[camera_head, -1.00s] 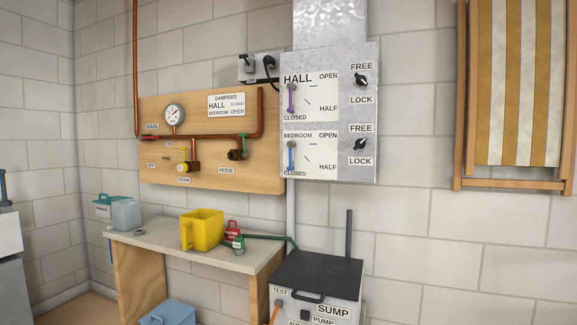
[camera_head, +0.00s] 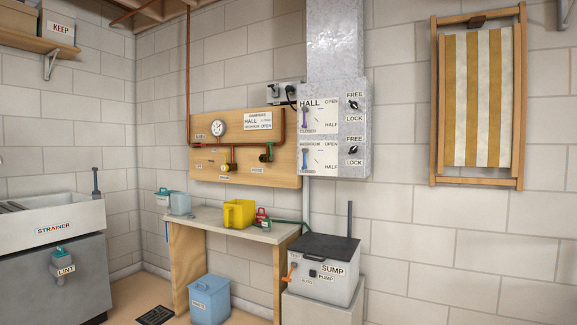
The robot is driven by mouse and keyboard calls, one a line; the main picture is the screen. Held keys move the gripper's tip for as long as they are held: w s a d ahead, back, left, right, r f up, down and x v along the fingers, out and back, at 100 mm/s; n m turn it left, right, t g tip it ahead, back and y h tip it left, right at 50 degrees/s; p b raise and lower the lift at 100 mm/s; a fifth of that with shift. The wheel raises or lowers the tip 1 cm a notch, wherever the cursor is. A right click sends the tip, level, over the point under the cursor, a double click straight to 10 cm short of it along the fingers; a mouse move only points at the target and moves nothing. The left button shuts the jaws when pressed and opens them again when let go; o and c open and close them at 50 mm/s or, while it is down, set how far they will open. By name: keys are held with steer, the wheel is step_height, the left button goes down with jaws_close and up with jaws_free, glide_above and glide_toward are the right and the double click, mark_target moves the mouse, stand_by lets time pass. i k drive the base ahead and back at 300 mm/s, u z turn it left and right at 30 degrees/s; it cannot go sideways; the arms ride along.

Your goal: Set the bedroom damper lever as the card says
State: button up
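The card (camera_head: 258,121) on the wooden board is headed DAMPERS, with HALL and BEDROOM lines. In the earlier, closer frame it reads HALL CLOSED, BEDROOM OPEN. The bedroom damper lever (camera_head: 305,159) is blue and stands upright on its white plate, the lower one on the metal duct box. In the earlier frame its lower end is by CLOSED; OPEN and HALF marks lie to its right. The black bedroom FREE/LOCK knob (camera_head: 353,149) is right of the plate; its setting is too small to tell. The purple hall lever (camera_head: 305,117) is above. My gripper is not in view.
A bench (camera_head: 223,223) with a yellow jug (camera_head: 239,213) stands below the board. The sump box (camera_head: 323,272) stands below the duct. A sink (camera_head: 50,230) is at left, a blue bin (camera_head: 209,299) under the bench. A folded deck chair (camera_head: 478,100) hangs at right.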

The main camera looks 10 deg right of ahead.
mark_target(304, 150)
steer(key=u, duration=0.6)
steer(key=i, duration=0.75)
steer(key=u, duration=0.6)
steer(key=i, duration=0.85)
steer(key=z, duration=0.2)
